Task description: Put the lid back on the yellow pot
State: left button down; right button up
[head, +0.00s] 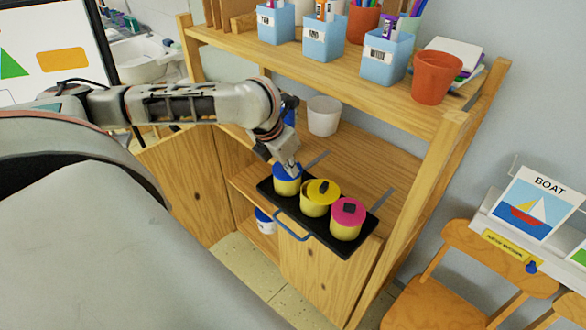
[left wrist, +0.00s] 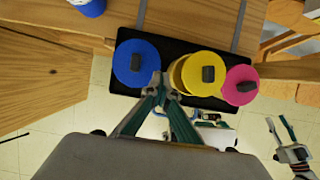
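The yellow pot (head: 314,209) is the middle of three pots on a black tray (head: 335,245). Its yellow lid (head: 325,190) with a dark knob lies on top, off-centre. In the left wrist view the yellow lid (left wrist: 206,72) is shifted right, baring part of the pot's rim (left wrist: 176,76) on the left. My left gripper (head: 292,171) is over the blue-lidded pot (head: 286,187). In the left wrist view its fingertips (left wrist: 161,82) are together with nothing visible between them, by the blue lid's right edge. My right gripper (left wrist: 280,120) appears at the lower right, fingers apart, empty.
A pink-lidded pot (head: 347,218) stands right of the yellow pot. A white pot (head: 323,116) stands behind. An upper shelf holds blue cups (head: 325,38).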

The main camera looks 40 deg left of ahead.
pick_arm(q)
jog(key=shift+s+a+r, duration=0.1)
jog(key=shift+s+a, duration=0.05)
jog(key=shift+a, duration=0.4)
jog(key=shift+s+a, duration=0.1)
jog(key=shift+a, duration=0.45)
dwell(0.6)
dwell(0.4)
jog(key=c, duration=2.4)
grip_release()
jog(key=shift+o, duration=0.2)
jog(key=o, duration=0.5)
jog(key=shift+r, duration=0.1)
jog(key=shift+r, duration=3.45)
jog(key=shift+c, duration=0.5)
